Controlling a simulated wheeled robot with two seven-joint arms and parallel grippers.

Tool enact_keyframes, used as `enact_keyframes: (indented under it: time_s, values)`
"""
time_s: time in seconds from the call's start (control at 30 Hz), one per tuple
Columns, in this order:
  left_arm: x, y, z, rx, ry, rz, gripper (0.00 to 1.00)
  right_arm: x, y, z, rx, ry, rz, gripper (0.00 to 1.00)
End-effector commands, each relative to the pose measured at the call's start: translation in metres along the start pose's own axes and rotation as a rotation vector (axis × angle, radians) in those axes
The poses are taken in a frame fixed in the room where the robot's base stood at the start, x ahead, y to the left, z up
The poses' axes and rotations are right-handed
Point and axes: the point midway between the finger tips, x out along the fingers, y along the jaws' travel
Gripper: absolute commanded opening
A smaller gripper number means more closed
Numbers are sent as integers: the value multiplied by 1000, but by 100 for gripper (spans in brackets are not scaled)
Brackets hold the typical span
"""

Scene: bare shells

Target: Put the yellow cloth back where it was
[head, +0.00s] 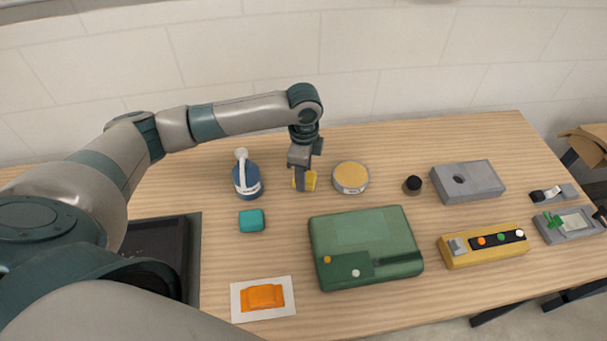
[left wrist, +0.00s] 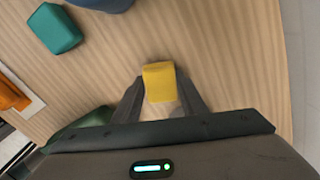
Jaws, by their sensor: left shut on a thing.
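The yellow cloth (head: 310,181) is a small folded block at the back middle of the table, between the blue bottle and the round tin. My left gripper (head: 301,183) points down over it and is shut on it. In the left wrist view the yellow cloth (left wrist: 159,81) sits between the two fingertips (left wrist: 160,90). I cannot tell whether the cloth touches the table. My right gripper is in neither view.
A teal block (head: 251,220), an orange cloth (head: 262,297) on a white sheet (head: 284,312) and a green case (head: 350,228) lie nearer. Bare wood surrounds the teal block.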

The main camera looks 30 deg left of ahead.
Motion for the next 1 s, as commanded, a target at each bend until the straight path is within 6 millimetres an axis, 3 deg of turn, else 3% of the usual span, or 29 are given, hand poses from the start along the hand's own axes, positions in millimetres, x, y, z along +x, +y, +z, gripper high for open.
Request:
enact_keyframes:
  time_s: [0.17,0.53,0.57,0.63,1.0]
  values:
    - [12,0,0,1,0,0,20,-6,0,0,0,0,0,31]
    - [16,0,0,1,1,0,20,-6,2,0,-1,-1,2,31]
    - [16,0,-1,1,1,-1,41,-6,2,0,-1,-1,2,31]
    - [16,0,-1,1,1,-1,57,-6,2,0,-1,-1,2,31]
    - [14,0,0,1,1,-1,57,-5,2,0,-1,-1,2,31]
